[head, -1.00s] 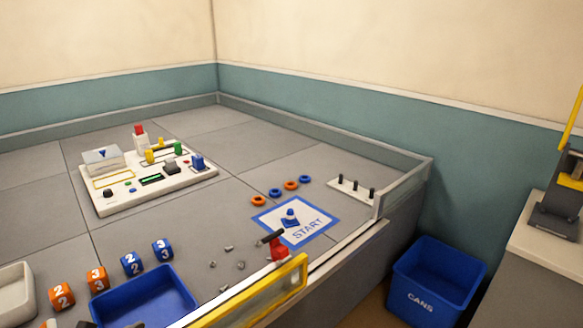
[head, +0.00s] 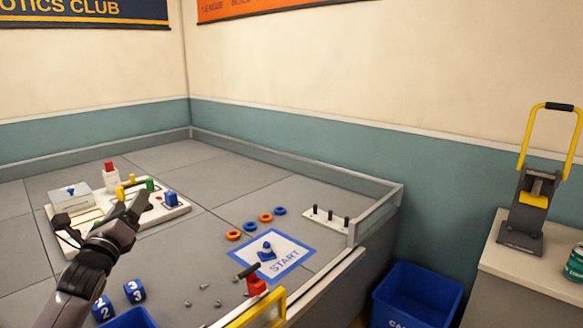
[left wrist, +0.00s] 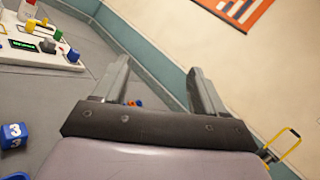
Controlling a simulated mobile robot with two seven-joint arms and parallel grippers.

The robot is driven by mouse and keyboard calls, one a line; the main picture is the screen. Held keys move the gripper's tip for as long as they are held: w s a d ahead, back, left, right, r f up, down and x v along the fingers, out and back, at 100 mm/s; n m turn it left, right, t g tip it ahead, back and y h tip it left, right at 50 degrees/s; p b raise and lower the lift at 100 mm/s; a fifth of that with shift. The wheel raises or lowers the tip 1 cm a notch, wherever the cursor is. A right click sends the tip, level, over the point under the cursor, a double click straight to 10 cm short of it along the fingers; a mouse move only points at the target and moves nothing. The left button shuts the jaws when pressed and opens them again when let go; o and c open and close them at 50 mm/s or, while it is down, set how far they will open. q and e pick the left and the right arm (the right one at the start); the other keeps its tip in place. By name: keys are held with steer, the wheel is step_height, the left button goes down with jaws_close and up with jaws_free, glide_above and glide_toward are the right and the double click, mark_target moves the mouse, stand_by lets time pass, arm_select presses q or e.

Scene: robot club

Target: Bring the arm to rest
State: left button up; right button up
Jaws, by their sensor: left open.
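My left arm comes in from the lower left of the head view, with its gripper (head: 128,206) in front of the white task board (head: 170,215). In the left wrist view the two fingers of the left gripper (left wrist: 160,90) stand apart with nothing held between them. The gripper hides part of the task board in the head view. My right gripper is in neither view.
A START mat (head: 290,259), rings (head: 265,217) and a peg rack (head: 327,217) lie on the grey table. Numbered blue cubes (head: 134,291) sit at the lower left. A blue bin (head: 425,290) and a side counter with a yellow-handled press (head: 530,190) stand at the right.

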arm_select(q)
step_height(320, 180, down, 6)
steer(key=a+n+g+y, duration=0.1)
steer(key=a+n+g, duration=0.15)
steer(key=n, duration=2.45)
steer(key=s+d+f+g+h, duration=0.1)
steer(key=s+d+f, duration=0.25)
steer(key=f, duration=0.35)
steer(key=s+d+f+g, duration=0.2)
steer(key=s+d+f, duration=0.1)
steer(key=s+f, duration=0.25)
steer(key=s+d+f+g+h, duration=0.1)
steer(key=s+d+f, duration=0.25)
steer(key=f, duration=0.35)
steer(key=s+d+f+g, duration=0.2)
steer(key=s+d+f, duration=0.2)
steer(key=s, duration=0.8)
steer(key=s+d+f+g+h+b, duration=0.1)
steer(key=s+d+f+g, duration=0.1)
steer(key=s+f, duration=0.5)
steer(key=s+d, duration=0.1)
steer(key=s, duration=0.5)
steer(key=shift+s+d+f+n+h, duration=0.15)
steer(key=shift+s+d+n+h, duration=0.05)
steer(key=shift+d+n+h, duration=0.15)
